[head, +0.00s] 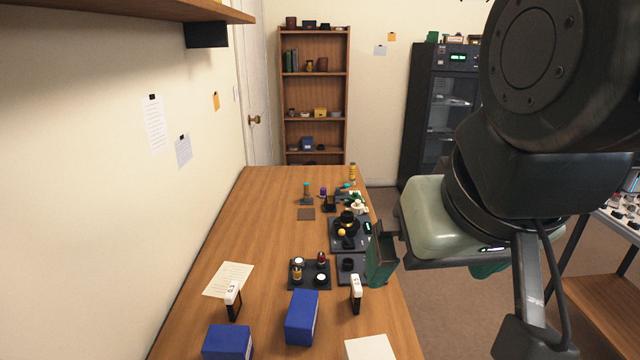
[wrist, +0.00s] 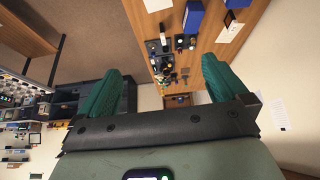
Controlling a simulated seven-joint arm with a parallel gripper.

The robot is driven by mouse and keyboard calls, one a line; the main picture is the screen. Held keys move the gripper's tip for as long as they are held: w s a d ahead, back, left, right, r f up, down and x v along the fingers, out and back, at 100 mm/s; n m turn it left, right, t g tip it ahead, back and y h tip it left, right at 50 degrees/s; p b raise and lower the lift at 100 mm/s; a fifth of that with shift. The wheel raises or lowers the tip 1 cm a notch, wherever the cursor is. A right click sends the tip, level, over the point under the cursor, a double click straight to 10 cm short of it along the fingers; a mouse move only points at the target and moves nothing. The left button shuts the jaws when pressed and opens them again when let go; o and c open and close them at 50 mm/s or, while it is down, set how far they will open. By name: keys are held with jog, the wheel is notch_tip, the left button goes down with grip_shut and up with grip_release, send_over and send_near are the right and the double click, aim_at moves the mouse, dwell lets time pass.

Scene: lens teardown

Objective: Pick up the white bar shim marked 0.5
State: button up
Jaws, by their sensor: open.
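Two white bars with small dark marks stand upright on black holders on the wooden table in the head view. One white bar (head: 232,293) is at the left near the paper sheet, and the other white bar (head: 356,283) is at the right near the table edge. The marks are too small to read, so I cannot tell which says 0.5. Both seem to show small in the wrist view. My gripper (wrist: 162,66) has green fingers spread apart with nothing between them. In the head view it hangs in the air at the table's right edge, apart from both bars.
Two blue boxes (head: 302,317) (head: 228,342) and a white box (head: 370,348) stand at the near end. A black tray (head: 310,285) with several small parts and darker fixtures (head: 350,233) lie farther back. The table's left side is mostly clear.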

dwell(0.4)
jog(key=c, duration=0.9)
